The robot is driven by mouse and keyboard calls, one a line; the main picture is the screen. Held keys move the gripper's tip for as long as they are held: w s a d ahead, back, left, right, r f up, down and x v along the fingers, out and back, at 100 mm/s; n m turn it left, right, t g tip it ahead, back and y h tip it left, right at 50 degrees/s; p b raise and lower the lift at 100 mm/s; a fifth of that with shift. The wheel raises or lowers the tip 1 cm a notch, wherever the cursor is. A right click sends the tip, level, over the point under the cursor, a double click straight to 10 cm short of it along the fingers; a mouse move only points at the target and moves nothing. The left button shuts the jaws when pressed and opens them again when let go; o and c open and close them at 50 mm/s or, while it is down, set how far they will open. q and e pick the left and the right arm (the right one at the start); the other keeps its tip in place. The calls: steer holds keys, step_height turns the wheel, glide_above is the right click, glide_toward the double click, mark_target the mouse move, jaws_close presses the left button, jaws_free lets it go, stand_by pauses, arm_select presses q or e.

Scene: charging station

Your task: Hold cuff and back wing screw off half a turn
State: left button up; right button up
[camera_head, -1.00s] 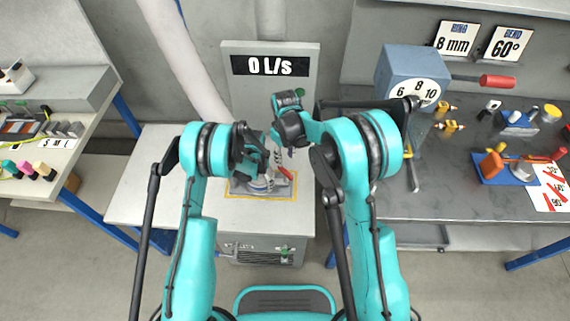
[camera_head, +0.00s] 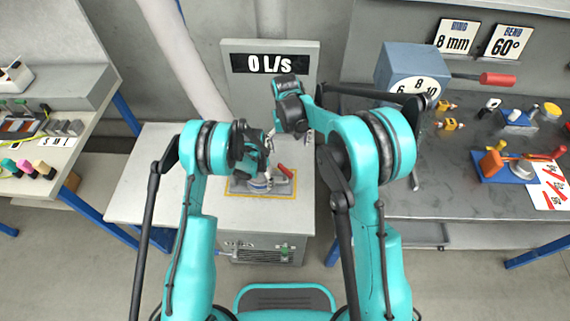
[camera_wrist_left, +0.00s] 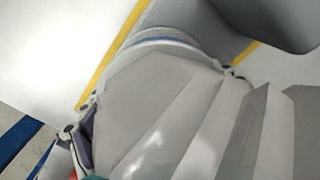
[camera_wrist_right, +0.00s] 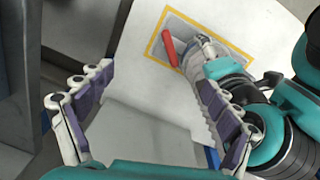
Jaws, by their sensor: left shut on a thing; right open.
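The grey cuff (camera_head: 261,183), with a blue band, sits on a grey plate inside a yellow outline on the cart. In the left wrist view a pale round body with a blue line (camera_wrist_left: 165,42) lies between the finger ends. My left gripper (camera_head: 264,170) is shut on the cuff. A red handle (camera_head: 285,171) sticks up at a tilt beside it; it also shows in the right wrist view (camera_wrist_right: 168,48). My right gripper (camera_wrist_right: 152,76) is open and empty, above and apart from the fitting; it shows in the head view (camera_head: 304,136).
The cart top (camera_head: 160,190) is clear to the left. A display panel (camera_head: 268,90) reading 0 L/s stands behind. A dark bench (camera_head: 450,190) with a blue-grey box (camera_head: 412,62) is at the right; a shelf with small blocks (camera_head: 25,172) is at the left.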

mark_target(285, 169)
steer(key=f+m, duration=0.4)
steer(key=a+f+m, duration=0.1)
steer(key=f+m, duration=0.6)
steer(key=f, duration=0.2)
steer(key=shift+s+a+m+y, duration=0.15)
steer(key=shift+s+m+y, duration=0.15)
steer(key=shift+m, duration=0.1)
steer(key=c, duration=1.2)
